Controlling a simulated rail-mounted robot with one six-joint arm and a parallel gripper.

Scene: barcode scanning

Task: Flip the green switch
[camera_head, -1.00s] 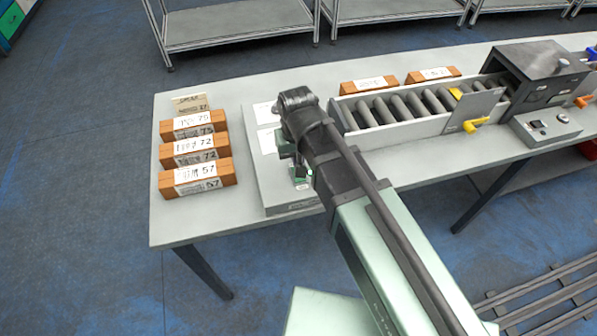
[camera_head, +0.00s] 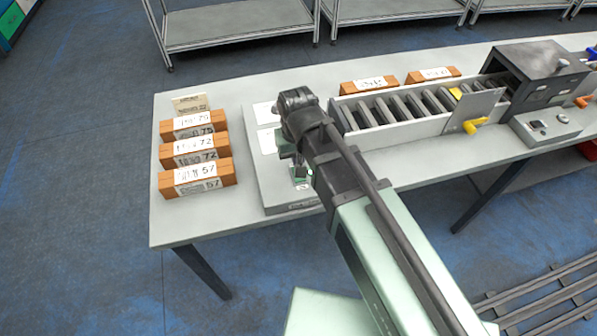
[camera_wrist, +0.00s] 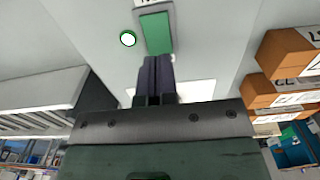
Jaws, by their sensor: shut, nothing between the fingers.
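The green switch (camera_wrist: 156,33) is a rectangular rocker in a light grey frame on a grey panel, in the upper middle of the wrist view. A small round lamp (camera_wrist: 128,39) with a white centre and green rim sits left of it. My gripper (camera_wrist: 157,60) has its two dark fingers together, empty, with the tips at the switch's near edge in the picture. Whether they touch it I cannot tell. In the head view my gripper (camera_head: 297,160) is over the grey panel box (camera_head: 268,195), and my arm partly hides the box and switch.
Several orange boxes with labels (camera_head: 198,177) stand on the table (camera_head: 240,225) left of the panel. A roller conveyor (camera_head: 405,108) runs right to a dark scanner housing (camera_head: 540,70). A control box (camera_head: 545,127) with a knob stands in front. Two more orange boxes stand behind the conveyor.

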